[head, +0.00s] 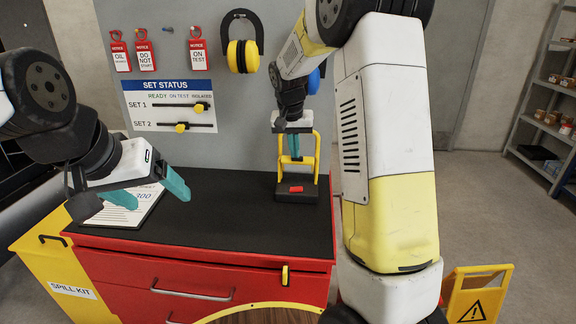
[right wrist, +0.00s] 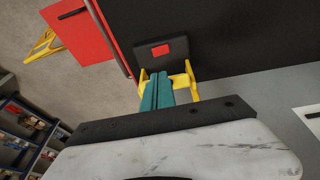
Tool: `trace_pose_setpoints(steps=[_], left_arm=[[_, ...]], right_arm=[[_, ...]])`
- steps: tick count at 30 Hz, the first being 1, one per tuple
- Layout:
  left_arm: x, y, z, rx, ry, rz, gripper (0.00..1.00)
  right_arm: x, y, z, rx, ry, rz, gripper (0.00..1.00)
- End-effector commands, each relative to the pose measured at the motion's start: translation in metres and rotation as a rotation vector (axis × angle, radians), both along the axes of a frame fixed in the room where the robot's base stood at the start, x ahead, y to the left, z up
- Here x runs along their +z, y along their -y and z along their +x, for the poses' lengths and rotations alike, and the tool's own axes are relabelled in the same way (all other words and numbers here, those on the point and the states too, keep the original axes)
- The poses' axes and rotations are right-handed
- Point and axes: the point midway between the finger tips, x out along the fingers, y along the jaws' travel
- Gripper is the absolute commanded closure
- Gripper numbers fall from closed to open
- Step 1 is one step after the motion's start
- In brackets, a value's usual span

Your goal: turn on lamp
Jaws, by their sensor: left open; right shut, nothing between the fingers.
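The lamp (head: 299,196) stands on the black bench top, with a dark base, a yellow frame and a red switch (head: 296,189) on top of the base. Its base also shows in the right wrist view (right wrist: 142,53), with the red switch (right wrist: 156,50) just beyond my fingertips. My right gripper (head: 294,152) is shut and empty, its teal fingers pointing down between the frame's uprights, above the switch. I cannot tell whether they touch the frame. The lamp head is hidden. My left gripper (head: 150,195) is open and empty over a paper at the bench's left.
A grey board (head: 231,110) behind the bench carries red tags, a SET STATUS panel (head: 170,104) with sliders, and yellow ear defenders (head: 243,56). The middle of the bench top (head: 225,215) is clear. A yellow warning sign (head: 474,295) stands at lower right.

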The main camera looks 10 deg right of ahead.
Motion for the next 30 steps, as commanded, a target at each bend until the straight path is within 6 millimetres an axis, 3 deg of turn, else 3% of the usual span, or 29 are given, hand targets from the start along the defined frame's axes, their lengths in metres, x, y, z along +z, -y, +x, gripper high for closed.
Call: trace_pose_setpoints(steps=[18,24,30], left_arm=[[0.000,0.000,0.000,0.000,0.000,0.000,0.21],[0.000,0.000,0.000,0.000,0.000,0.000,0.21],[0.000,0.000,0.000,0.000,0.000,0.000,0.21]], right_arm=[[-0.111,0.016,0.023,0.001,-0.003,0.000,1.00],[-0.129,0.019,0.022,0.001,-0.002,-0.001,1.00],[-0.131,0.019,0.023,0.000,0.000,0.000,1.00]])
